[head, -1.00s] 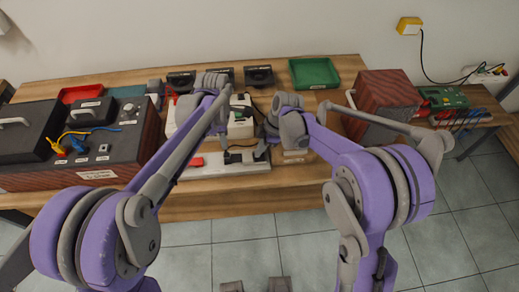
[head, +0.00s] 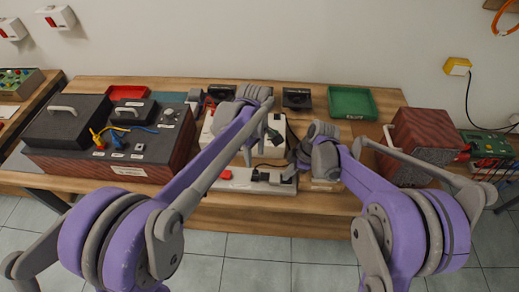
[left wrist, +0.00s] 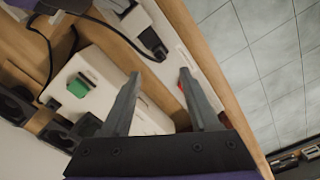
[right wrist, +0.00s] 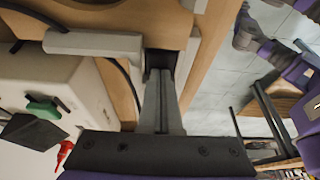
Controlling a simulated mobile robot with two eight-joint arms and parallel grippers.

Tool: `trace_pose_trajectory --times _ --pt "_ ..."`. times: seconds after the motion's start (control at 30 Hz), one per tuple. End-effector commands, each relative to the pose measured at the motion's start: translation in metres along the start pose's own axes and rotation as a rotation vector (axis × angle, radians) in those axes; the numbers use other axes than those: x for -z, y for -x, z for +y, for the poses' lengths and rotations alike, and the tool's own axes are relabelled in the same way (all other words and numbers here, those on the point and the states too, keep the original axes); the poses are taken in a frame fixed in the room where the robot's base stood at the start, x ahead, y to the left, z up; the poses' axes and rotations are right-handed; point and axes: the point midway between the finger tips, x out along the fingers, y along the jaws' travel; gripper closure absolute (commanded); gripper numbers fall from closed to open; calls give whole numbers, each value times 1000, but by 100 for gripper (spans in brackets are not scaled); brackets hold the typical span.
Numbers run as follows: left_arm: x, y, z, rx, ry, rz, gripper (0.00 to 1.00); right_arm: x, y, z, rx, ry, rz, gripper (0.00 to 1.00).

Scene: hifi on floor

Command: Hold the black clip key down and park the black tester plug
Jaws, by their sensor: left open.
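In the head view a white strip (head: 234,186) lies at the bench's front, with a red key (head: 225,174) and black parts (head: 261,175) at its right end. In the left wrist view a black plug-like part (left wrist: 152,43) with a black cable lies at the strip; I cannot clearly tell plug from key. My left gripper (left wrist: 165,95) is open and empty above the strip, the red key (left wrist: 181,86) near one finger. My right gripper (right wrist: 161,75) has its fingers together, tips at a black block (right wrist: 157,58) on the strip; contact is unclear.
Behind the strip stands a white box (head: 273,148) with a green switch (left wrist: 79,87). A dark red case (head: 413,150) is right, a grey-topped console (head: 140,150) left. A green tray (head: 352,102) and red tray (head: 126,93) lie at the back.

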Motion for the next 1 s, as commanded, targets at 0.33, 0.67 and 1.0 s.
trace_pose_trajectory --times 0.33,0.67,1.0 --pt "-1 26 0 6 -721 4 39 0 0 0 0 0 -1 100" --pt "-2 33 0 9 -1002 5 39 0 0 0 0 0 -1 100" --pt "-1 -18 0 8 -1008 5 39 0 0 0 1 0 -1 100"
